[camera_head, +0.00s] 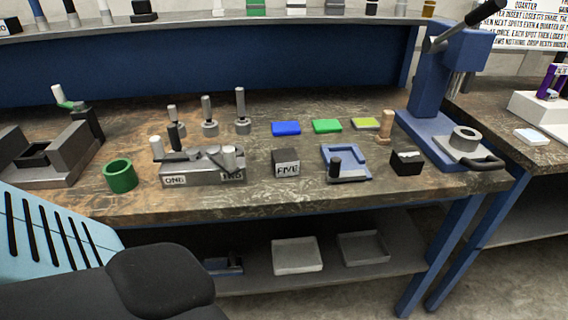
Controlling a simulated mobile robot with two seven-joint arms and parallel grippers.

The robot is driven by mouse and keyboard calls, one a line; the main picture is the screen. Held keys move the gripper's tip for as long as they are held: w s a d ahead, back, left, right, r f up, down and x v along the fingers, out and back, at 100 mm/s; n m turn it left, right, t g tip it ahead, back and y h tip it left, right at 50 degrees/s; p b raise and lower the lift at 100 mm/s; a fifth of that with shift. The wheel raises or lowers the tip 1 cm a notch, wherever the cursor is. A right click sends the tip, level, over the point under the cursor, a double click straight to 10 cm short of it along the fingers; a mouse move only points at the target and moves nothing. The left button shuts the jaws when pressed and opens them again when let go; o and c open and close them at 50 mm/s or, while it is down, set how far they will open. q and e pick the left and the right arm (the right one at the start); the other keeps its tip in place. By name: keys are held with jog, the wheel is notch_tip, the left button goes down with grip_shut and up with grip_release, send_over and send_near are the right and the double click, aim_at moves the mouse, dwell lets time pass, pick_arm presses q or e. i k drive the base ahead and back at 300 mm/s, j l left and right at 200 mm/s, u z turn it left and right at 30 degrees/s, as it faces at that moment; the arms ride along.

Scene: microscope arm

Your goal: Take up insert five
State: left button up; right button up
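A small dark grey block (286,158) with a white label reading FIVE stands on the workbench, near the middle of its front half. It is upright and nothing touches it. Whether the block is the insert itself or a holder for it, I cannot tell. Neither my left nor my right gripper shows in this view.
A blue press (432,95) with a dark lever stands at the right end of the workbench (240,206). A green cup (120,176) and a grey vise-like fixture are at the left. Blue, green and yellow pads (286,128) lie behind the block. A shelf below holds trays (297,255).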

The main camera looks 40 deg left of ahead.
aim_at(285, 162)
jog(key=i+j, duration=0.2)
jog(key=i, duration=0.15)
jog(key=i+j, duration=0.2)
jog(key=i, duration=0.15)
jog(key=i+j, duration=0.25)
jog(key=i+u, duration=0.1)
jog(key=u, duration=1.65)
jog(key=z, duration=1)
jog(key=k+j+z, duration=0.1)
jog(key=j+z, duration=0.25)
jog(key=k+j+z, duration=0.1)
jog(key=z, duration=0.25)
jog(key=k+j+z, duration=0.15)
jog(key=z, duration=0.2)
jog(key=k+j+z, duration=0.15)
jog(key=k+j, duration=0.15)
jog(key=k+j+z, duration=0.15)
jog(key=k, duration=0.25)
jog(key=j, duration=0.1)
